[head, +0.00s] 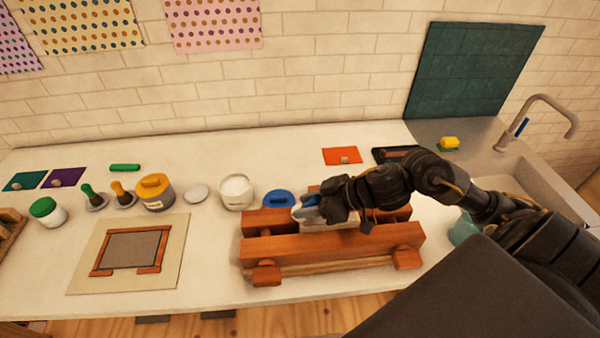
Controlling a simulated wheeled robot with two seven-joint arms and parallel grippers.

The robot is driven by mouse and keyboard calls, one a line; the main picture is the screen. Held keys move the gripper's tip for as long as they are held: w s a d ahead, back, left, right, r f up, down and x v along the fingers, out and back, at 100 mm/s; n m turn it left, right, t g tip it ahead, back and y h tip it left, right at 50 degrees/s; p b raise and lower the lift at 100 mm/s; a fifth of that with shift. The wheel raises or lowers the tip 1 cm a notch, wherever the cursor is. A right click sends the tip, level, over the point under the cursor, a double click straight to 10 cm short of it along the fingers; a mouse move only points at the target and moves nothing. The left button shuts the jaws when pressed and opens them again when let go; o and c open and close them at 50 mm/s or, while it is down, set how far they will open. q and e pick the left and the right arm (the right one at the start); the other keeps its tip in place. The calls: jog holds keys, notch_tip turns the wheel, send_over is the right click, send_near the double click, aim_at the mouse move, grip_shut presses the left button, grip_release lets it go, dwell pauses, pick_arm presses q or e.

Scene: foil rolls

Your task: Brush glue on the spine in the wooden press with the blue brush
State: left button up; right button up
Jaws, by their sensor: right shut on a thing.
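The wooden press (330,246) stands on the counter right of centre, with two reddish-brown beams. A pale block (343,224), which looks like the book with its spine up, shows between the beams, partly hidden by my right gripper. My right gripper (308,209) is over the left-middle part of the press, shut on the blue brush (311,200). Only a bit of blue shows at the fingers; the bristles are hidden, so I cannot tell whether they touch the spine. An open white tub (236,190) with white contents stands left of the press. My left gripper is not in view.
A blue-topped item (278,199) stands right behind the press. A framed board (130,252) lies front left. The sink (520,180) is at right.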

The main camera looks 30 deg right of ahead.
aim_at(306, 202)
jog(key=shift+w+a+r+p, duration=0.1)
jog(key=shift+a+r+p, duration=0.15)
jog(key=shift+r+p, duration=0.1)
notch_tip(306, 202, up, 2)
jog(key=shift+d+r+p, duration=0.1)
jog(key=shift+p, duration=0.7)
jog(key=shift+r+p, duration=0.6)
jog(key=shift+p, duration=0.15)
jog(key=shift+r+p, duration=0.85)
jog(key=shift+p, duration=0.25)
jog(key=shift+r, duration=1.2)
jog(key=shift+s+a+f+t+h, duration=0.35)
jog(key=shift+s+f+t+h, duration=0.15)
jog(key=shift+s+t+h, duration=0.25)
